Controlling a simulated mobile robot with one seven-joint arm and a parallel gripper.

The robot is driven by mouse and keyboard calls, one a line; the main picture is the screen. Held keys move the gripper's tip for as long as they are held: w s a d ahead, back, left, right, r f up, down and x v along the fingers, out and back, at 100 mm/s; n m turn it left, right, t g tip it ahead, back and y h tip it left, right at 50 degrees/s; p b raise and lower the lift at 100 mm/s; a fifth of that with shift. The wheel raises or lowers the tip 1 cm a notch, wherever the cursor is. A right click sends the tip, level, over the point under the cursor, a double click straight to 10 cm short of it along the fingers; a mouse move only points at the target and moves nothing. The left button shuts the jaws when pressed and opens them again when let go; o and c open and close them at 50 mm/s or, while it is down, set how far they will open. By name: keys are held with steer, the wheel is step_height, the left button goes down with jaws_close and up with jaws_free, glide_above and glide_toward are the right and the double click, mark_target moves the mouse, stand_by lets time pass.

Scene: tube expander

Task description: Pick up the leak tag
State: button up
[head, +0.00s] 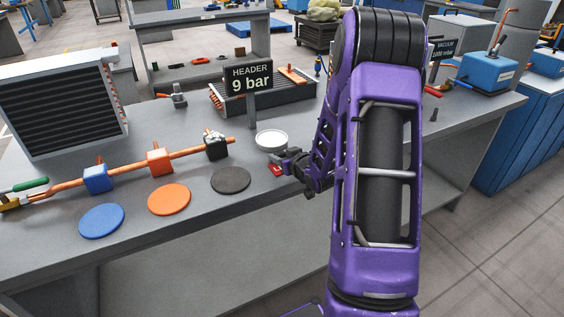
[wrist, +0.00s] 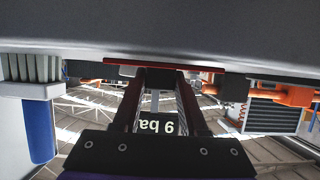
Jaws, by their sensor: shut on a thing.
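The leak tag (head: 275,169) is a small red piece near the front edge of the bench, just right of the black disc. My gripper (head: 284,166) reaches in from the right and is shut on it. In the wrist view, which is upside down, the tag shows as a thin red strip (wrist: 165,64) across the fingertips (wrist: 160,73). The tag is at or very close to the grey bench top; I cannot tell whether it touches. The fingers hide part of it.
A white round dish (head: 272,139) stands just behind my gripper. Left are blue (head: 101,221), orange (head: 169,199) and black (head: 231,180) discs, with a copper pipe (head: 126,171) carrying valve blocks behind them. A "HEADER 9 bar" sign (head: 249,78) stands further back.

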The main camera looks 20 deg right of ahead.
jaws_close()
